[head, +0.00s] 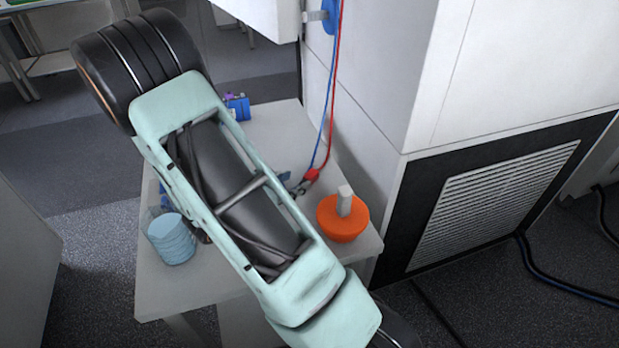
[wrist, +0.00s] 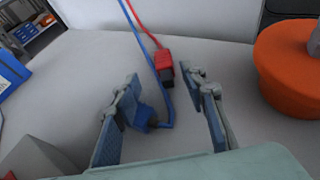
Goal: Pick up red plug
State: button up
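The red plug (wrist: 164,64) hangs at the end of a red cable and shows in the wrist view between and beyond my fingertips, with a dark front end. In the head view the red plug (head: 312,175) is at the right part of the small table, beside my arm. My gripper (wrist: 170,85) is open, its two blue-padded fingers apart with nothing held between them. In the head view the end of my gripper (head: 297,187) is mostly hidden behind my arm. A blue plug (wrist: 147,117) on a blue cable lies near the left finger.
The light table (head: 170,297) carries an orange bowl-like object (head: 343,220) with a grey block on top, a light-blue ribbed cup (head: 171,239) and a blue box (head: 238,107). A white cabinet (head: 375,90) stands behind, with the red and blue cables running down it.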

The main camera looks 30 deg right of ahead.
aim_at(309, 175)
jog(key=shift+x, duration=0.95)
jog(key=x, duration=0.4)
jog(key=shift+s+d+r, duration=0.1)
jog(key=shift+s+d, duration=0.2)
jog(key=shift+w+d+f, duration=0.2)
jog(key=shift+w+d, duration=0.05)
jog(key=shift+d, duration=0.25)
jog(key=shift+c, duration=0.6)
grip_shut()
